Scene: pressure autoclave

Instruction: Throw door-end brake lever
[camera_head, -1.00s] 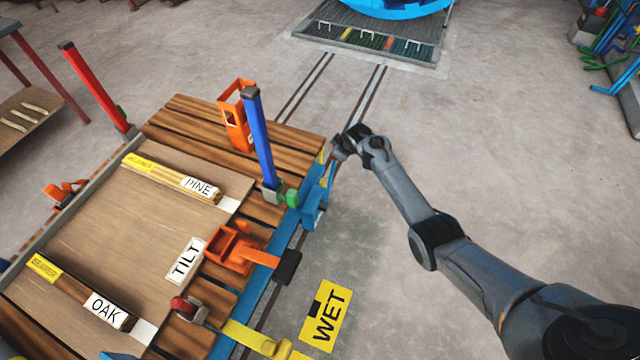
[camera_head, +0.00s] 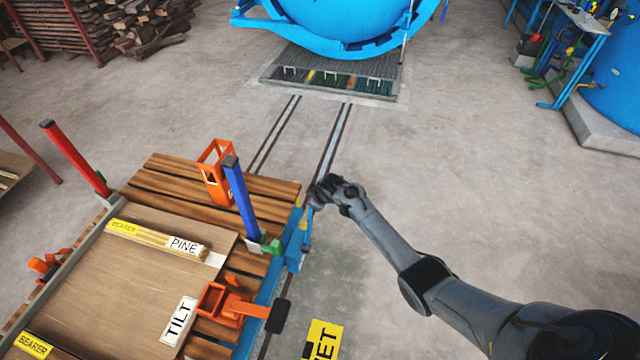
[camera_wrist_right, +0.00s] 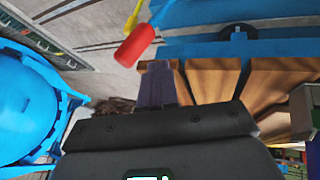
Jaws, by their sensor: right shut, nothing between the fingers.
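A lever with a red grip (camera_wrist_right: 135,46) and a yellow shaft shows at the top of the right wrist view, apart from my fingers and a little beyond them. My right gripper (camera_wrist_right: 157,80) is shut and empty, just below the red grip in that picture. In the head view the right gripper (camera_head: 318,188) is beside the far right corner of the cart's blue frame (camera_head: 293,258). The lever's red grip cannot be made out there, probably behind the gripper. My left gripper is out of view.
The cart's wooden deck (camera_head: 165,182) carries a blue post (camera_head: 240,200), a red post (camera_head: 75,158) and orange brackets (camera_head: 216,172). Rails (camera_head: 330,145) run over clear floor to a grate (camera_head: 325,82) and the blue autoclave (camera_head: 335,25). A yellow WET sign (camera_head: 325,340) is near.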

